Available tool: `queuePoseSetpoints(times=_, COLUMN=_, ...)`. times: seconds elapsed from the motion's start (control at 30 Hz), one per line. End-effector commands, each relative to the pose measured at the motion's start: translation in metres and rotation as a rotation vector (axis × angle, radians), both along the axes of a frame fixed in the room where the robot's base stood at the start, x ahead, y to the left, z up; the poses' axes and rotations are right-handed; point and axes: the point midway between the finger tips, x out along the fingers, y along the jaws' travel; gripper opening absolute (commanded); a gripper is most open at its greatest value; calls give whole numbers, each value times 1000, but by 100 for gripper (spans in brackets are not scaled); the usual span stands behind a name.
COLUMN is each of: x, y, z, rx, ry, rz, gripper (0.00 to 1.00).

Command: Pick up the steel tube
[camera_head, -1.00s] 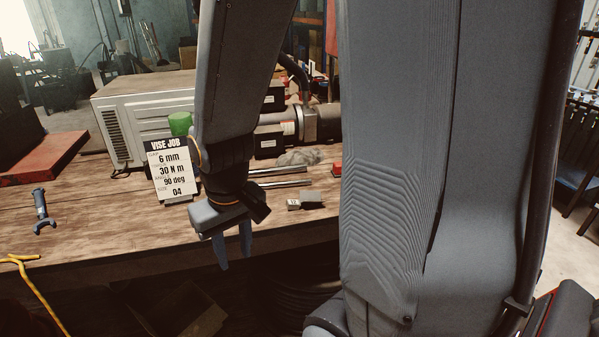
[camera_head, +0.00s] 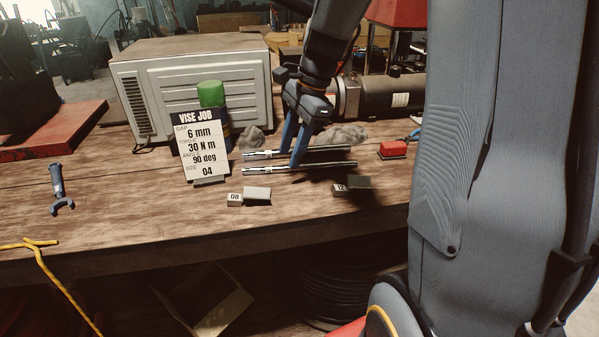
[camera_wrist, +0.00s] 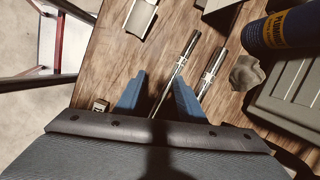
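Two steel tubes lie side by side on the wooden bench: a front tube (camera_head: 328,169) and a back tube (camera_head: 332,150). My gripper (camera_head: 291,158) is above them, its blue fingers pointing down. In the wrist view my gripper (camera_wrist: 158,90) is open. The front tube (camera_wrist: 178,67) runs into the gap between the fingers. The back tube (camera_wrist: 212,68) passes outside the right finger. The fingers hide part of both tubes. I cannot tell whether the fingertips touch a tube.
A job sign (camera_head: 201,147) and green-capped can (camera_head: 211,95) stand left of the tubes. Small blocks marked 08 (camera_head: 234,200) and 12 (camera_head: 340,188) lie in front. Grey rags (camera_head: 345,136) lie behind. A red block (camera_head: 393,149) sits right. The bench's front strip is mostly clear.

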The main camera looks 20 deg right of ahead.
Motion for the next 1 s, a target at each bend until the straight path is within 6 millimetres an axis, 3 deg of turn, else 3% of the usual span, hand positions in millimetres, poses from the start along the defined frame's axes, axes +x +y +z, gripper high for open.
queuePoseSetpoints(times=0.1, x=25, y=-9, z=10, rx=79, ry=47, rz=-211, gripper=36)
queuePoseSetpoints(times=0.3, x=39, y=-10, z=15, rx=138, ry=88, rz=-349, gripper=36)
queuePoseSetpoints(times=1.0, x=40, y=25, z=-50, rx=137, ry=88, rz=-349, gripper=36)
